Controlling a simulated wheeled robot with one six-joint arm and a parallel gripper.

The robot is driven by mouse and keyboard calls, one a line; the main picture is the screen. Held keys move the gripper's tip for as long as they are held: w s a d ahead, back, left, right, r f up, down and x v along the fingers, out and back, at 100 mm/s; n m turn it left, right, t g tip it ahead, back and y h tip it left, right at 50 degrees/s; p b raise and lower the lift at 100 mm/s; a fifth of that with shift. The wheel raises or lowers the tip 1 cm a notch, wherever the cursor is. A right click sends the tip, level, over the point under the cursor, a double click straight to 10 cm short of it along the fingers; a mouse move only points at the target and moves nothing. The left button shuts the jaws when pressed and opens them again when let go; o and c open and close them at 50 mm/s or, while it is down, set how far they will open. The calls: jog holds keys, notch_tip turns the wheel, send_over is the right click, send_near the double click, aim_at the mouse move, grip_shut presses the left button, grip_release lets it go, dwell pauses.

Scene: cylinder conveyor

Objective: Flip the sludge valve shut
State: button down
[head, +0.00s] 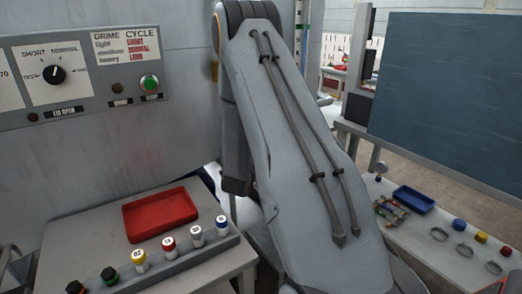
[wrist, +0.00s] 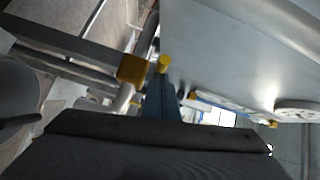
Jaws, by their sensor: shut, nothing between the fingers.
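In the wrist view my gripper (wrist: 163,72) rises from the dark housing at the bottom as a narrow blue-grey shape in the middle. Its fingers are together, with nothing seen between them. A yellow block (wrist: 132,69) shows just left of the fingertips, at the end of a dark beam. A small yellow piece shows right at the tips. I cannot tell whether either yellow part belongs to the sludge valve, or whether the fingers touch them. No valve can be made out surely in either view. In the head view my arm hides the middle, and my gripper is out of sight.
A control panel (head: 78,85) is on the grey wall at left. Below it, a bench holds a red tray (head: 160,214) and several labelled bottles in a rack (head: 190,258). At right, a table carries a blue tray (head: 413,200) and rings. A dark board (head: 450,90) stands behind.

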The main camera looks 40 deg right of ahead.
jog(key=shift+w+a+r+t, duration=0.15)
jog(key=shift+w+a, duration=0.1)
jog(key=shift+w, duration=0.15)
jog(key=shift+w+a+r+t, duration=0.1)
jog(key=shift+w+a+t, duration=0.1)
jog(key=shift+w, duration=0.15)
jog(key=s+d+b+v, duration=0.1)
jog(key=v, duration=0.7)
jog(key=shift+a, duration=0.1)
jog(key=shift+s, duration=0.1)
